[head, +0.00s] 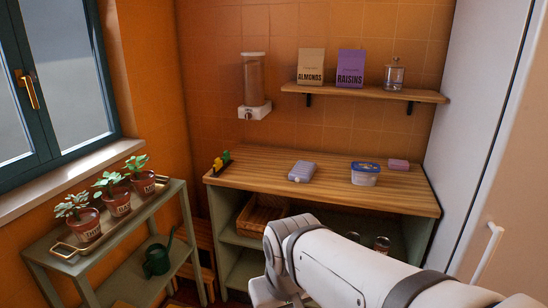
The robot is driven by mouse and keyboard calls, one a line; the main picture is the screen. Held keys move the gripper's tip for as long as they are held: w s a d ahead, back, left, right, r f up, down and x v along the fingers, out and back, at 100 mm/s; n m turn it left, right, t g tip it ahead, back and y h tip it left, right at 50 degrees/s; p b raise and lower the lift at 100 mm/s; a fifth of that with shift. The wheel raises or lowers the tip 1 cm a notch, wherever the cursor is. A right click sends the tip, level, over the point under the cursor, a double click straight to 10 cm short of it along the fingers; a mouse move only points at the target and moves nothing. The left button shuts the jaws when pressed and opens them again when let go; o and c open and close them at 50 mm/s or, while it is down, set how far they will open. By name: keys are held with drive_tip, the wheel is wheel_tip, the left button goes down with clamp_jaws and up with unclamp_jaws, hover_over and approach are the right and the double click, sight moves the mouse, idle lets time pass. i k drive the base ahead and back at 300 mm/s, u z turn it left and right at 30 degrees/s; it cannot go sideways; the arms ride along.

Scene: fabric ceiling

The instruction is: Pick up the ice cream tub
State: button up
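The ice cream tub (364,178) is a small pale tub with a blue lid. It stands upright on the right part of the wooden counter top (260,172), apart from the things around it. My white arm reaches in from the lower right, in front of the counter and lower in the picture than the tub. The arm bends downward at its left end, and my gripper's fingers do not show in the frame. Nothing covers the tub.
A lilac carton (302,171) lies left of the tub, and a small pink block (398,164) lies behind it to the right. A wall shelf (350,92) with bags and a jar hangs above. A white fridge-like panel (475,90) bounds the right side.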

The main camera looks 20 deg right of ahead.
sight(363, 174)
drive_tip(key=z, duration=0.25)
drive_tip(key=i, duration=1.55)
drive_tip(key=z, duration=1.2)
drive_tip(key=i, duration=0.5)
drive_tip(key=z, duration=0.25)
drive_tip(key=k, duration=0.8)
drive_tip(key=z, duration=0.2)
drive_tip(key=i, duration=0.8)
drive_tip(key=u, duration=0.1)
